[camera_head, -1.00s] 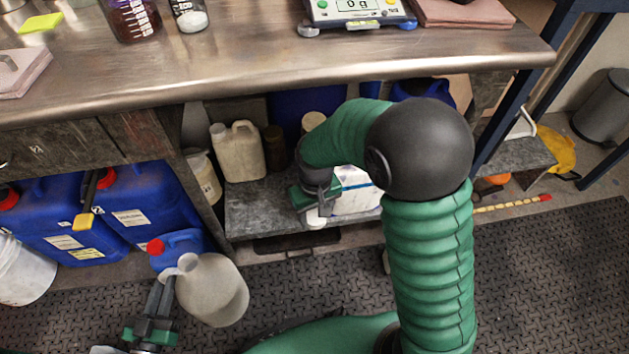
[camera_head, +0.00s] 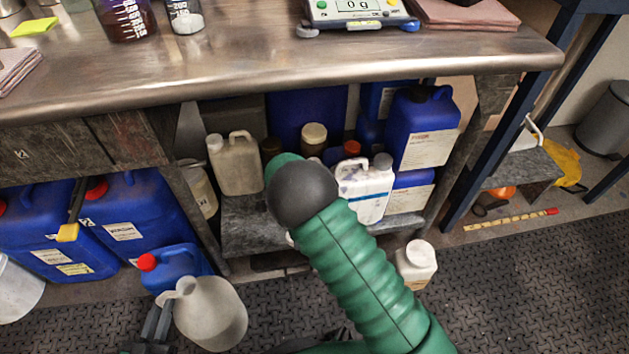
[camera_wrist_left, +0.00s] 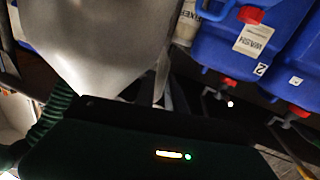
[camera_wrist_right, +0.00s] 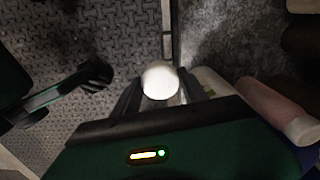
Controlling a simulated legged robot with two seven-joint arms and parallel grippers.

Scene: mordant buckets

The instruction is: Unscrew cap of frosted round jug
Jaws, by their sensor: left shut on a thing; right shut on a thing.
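The jug also fills the upper left of the left wrist view (camera_wrist_left: 105,40). In the right wrist view, my right gripper (camera_wrist_right: 160,98) is shut on a round white cap (camera_wrist_right: 160,80), apart from the jug. My right arm hides that gripper in the head view.
A small blue jug with a red cap (camera_head: 178,268) stands close behind the frosted jug. A low shelf (camera_head: 243,215) holds a beige jug (camera_head: 235,165), a white jug (camera_head: 364,188) and blue canisters (camera_head: 420,130). A white bottle (camera_head: 416,262) stands on the floor mat. The metal bench (camera_head: 250,65) overhangs.

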